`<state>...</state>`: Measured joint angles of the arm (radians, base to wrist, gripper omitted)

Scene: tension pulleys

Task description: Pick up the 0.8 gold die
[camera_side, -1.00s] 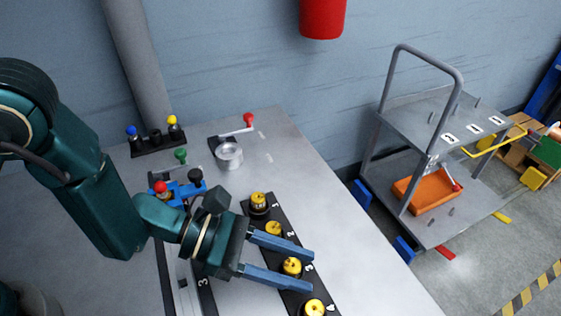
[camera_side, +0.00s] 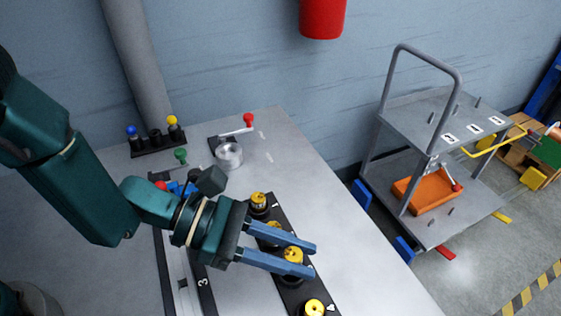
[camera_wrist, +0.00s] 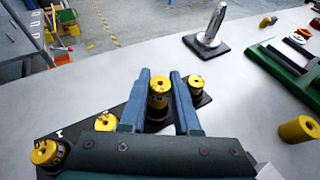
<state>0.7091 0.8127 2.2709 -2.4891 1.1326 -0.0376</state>
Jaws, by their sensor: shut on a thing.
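Several round gold dies sit in a row on a black numbered strip (camera_side: 281,226) on the grey table. My gripper (camera_side: 313,260) is shut on the third gold die (camera_side: 292,254), with one blue finger on each side. This die also shows between the fingers of my gripper (camera_wrist: 160,74) in the wrist view (camera_wrist: 158,86). It looks upright and slightly raised; its lower part is partly hidden. A neighbouring die (camera_side: 314,306) stands at position 4, and another (camera_side: 258,199) at position 1. Die size markings are too small to read.
A rack with blue and yellow knobs (camera_side: 157,146) is at the back left. A trolley (camera_side: 430,165) stands beyond the table's right edge.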

